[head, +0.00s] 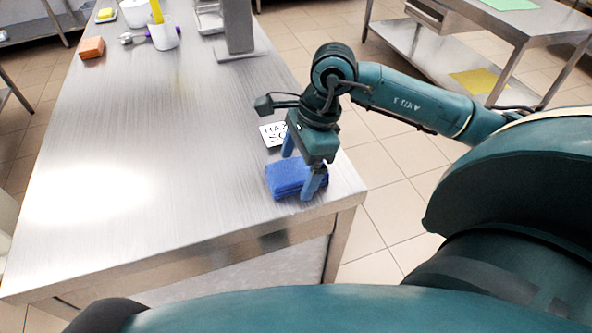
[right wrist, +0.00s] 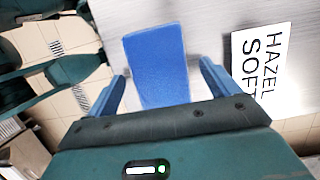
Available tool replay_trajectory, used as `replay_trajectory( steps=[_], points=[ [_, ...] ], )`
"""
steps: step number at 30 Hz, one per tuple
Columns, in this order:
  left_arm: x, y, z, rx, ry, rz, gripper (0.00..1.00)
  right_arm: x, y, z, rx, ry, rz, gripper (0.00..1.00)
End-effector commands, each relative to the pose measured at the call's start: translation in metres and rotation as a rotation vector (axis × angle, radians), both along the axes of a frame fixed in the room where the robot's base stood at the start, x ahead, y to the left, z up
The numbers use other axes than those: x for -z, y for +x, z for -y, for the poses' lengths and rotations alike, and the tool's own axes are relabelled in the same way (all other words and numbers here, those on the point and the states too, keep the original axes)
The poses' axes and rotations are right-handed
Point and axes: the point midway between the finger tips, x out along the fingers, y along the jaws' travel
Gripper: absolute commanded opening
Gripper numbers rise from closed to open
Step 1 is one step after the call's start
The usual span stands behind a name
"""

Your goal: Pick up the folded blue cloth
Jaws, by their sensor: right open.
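The folded blue cloth (head: 284,178) lies on the steel table (head: 160,190) near its front right corner. In the right wrist view the cloth (right wrist: 157,66) reaches between the two blue fingers, with a gap on either side. My right gripper (head: 298,172) is open over the cloth and points down. Its fingers also show in the right wrist view (right wrist: 161,90). One finger hides part of the cloth's right end in the head view. My left gripper is not in view.
A white card (head: 272,134) reading "HAZEL SOFT" lies just behind the cloth; it also shows in the right wrist view (right wrist: 260,68). A grey post on a base plate (head: 242,55) stands farther back. An orange block (head: 92,48) and white container (head: 165,36) are at the far left. The table's left middle is clear.

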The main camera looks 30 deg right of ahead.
Motion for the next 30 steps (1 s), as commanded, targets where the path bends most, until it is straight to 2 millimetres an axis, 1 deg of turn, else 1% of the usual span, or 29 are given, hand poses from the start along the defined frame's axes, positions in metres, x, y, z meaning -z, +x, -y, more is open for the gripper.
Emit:
replay_trajectory(
  steps=[7, 24, 30],
  points=[
    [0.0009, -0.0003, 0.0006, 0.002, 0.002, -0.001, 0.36, 0.0019, 0.0002, -0.0005, 0.000, 0.000, 0.000, 0.86],
    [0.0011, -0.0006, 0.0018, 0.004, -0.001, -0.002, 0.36, 0.0014, 0.0003, -0.0003, 0.000, 0.001, 0.000, 0.40],
    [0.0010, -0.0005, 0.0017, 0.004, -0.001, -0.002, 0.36, 0.0011, 0.0004, -0.0003, 0.000, 0.001, 0.001, 0.39]
  ],
)
